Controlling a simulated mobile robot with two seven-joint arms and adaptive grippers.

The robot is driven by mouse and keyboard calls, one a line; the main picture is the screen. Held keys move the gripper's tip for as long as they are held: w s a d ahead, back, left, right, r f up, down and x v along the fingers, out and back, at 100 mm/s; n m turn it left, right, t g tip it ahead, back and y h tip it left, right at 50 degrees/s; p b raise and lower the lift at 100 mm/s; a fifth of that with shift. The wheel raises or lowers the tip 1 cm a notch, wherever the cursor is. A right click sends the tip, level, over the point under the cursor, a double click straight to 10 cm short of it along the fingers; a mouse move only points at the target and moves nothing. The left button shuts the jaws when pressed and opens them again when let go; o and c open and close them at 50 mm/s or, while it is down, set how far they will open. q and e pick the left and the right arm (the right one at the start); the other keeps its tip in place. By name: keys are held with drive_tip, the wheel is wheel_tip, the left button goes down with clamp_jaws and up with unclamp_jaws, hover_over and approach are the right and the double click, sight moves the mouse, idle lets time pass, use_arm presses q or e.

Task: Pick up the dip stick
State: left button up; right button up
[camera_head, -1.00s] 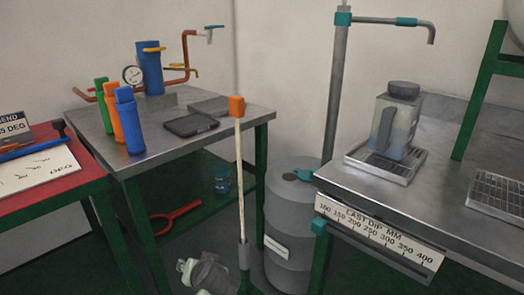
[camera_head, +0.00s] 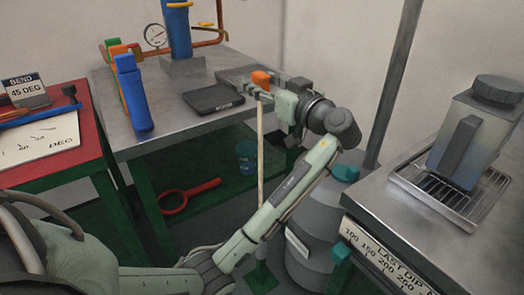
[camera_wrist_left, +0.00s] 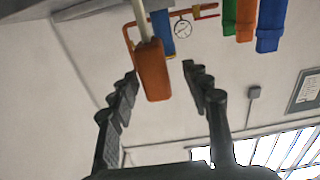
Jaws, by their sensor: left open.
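The dip stick (camera_head: 260,150) is a thin pale rod with an orange handle (camera_head: 261,78) on top. It stands upright in front of the steel table, its lower part crossed by my left arm. My left gripper (camera_head: 268,92) is at the height of the handle, coming from the right. In the left wrist view the orange handle (camera_wrist_left: 152,70) lies between the two open fingers of my left gripper (camera_wrist_left: 163,75), nearer the left finger. I see no clear grip on it. My right gripper is not in view.
A grey drum (camera_head: 315,225) stands behind my arm. A second bench (camera_head: 385,215) with a jug (camera_head: 478,130) is at the right.

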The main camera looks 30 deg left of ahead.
sight(251, 76)
use_arm(q)
drive_tip(key=p+x, duration=0.1)
drive_tip(key=x, duration=0.3)
drive_tip(key=shift+w, duration=0.1)
drive_tip(key=shift+w+a, duration=0.25)
drive_tip(key=shift+a, duration=0.2)
clamp_jaws()
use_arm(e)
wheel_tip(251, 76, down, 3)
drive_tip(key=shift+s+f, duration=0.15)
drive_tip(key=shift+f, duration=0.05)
